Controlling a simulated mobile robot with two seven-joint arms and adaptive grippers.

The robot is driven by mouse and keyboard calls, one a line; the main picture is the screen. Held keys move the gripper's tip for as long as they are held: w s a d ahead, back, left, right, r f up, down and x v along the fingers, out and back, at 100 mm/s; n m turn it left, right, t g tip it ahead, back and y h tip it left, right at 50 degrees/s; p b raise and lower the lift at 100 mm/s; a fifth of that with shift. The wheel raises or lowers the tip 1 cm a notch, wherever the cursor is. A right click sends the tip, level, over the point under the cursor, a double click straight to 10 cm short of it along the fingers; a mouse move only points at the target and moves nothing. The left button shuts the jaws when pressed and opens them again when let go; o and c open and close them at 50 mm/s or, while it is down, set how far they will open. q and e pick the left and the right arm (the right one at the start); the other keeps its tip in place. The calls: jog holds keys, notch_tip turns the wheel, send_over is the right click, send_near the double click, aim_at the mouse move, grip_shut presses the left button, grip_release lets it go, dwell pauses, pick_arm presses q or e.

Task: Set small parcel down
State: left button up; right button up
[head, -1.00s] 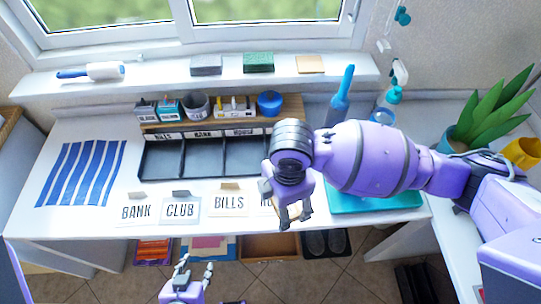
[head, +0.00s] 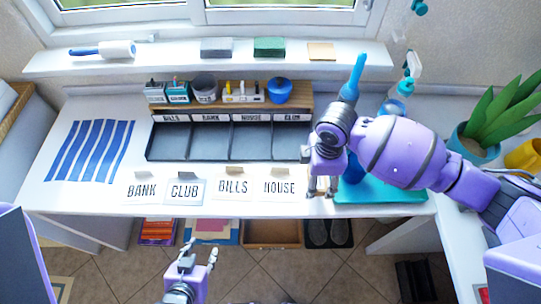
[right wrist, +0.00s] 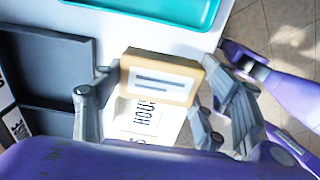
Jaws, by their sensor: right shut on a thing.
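The small parcel is a tan box with a white label and dark lines; it shows in the right wrist view (right wrist: 160,78). My right gripper (head: 322,188) is shut on it, with a finger at either side in the right wrist view (right wrist: 150,100). In the head view the parcel is mostly hidden by the gripper, over the desk's front strip, between the HOUSE card (head: 280,187) and the teal mat (head: 385,192). I cannot tell whether it touches the desk. My left gripper (head: 201,248) is open and empty, in front of the desk.
A dark tray (head: 225,158) with several labelled compartments stands behind the cards. BANK (head: 142,190), CLUB (head: 185,191) and BILLS (head: 233,186) cards line the front. A blue bottle (head: 352,85) stands behind the right gripper. A striped sheet (head: 92,150) lies at left.

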jog(key=shift+w+d+f, duration=0.15)
jog(key=shift+w+f, duration=0.2)
jog(key=shift+f, duration=0.15)
jog(key=shift+w+d+f, duration=0.1)
jog(key=shift+w+f, duration=0.05)
jog(key=shift+f, duration=0.8)
jog(key=shift+w+d+f, duration=0.1)
jog(key=shift+f, duration=0.85)
jog(key=shift+f, duration=0.15)
jog(key=o, duration=1.2)
jog(key=shift+o, duration=0.2)
notch_tip(320, 180, up, 12)
jog(key=shift+r+p, duration=0.2)
jog(key=shift+p, duration=0.1)
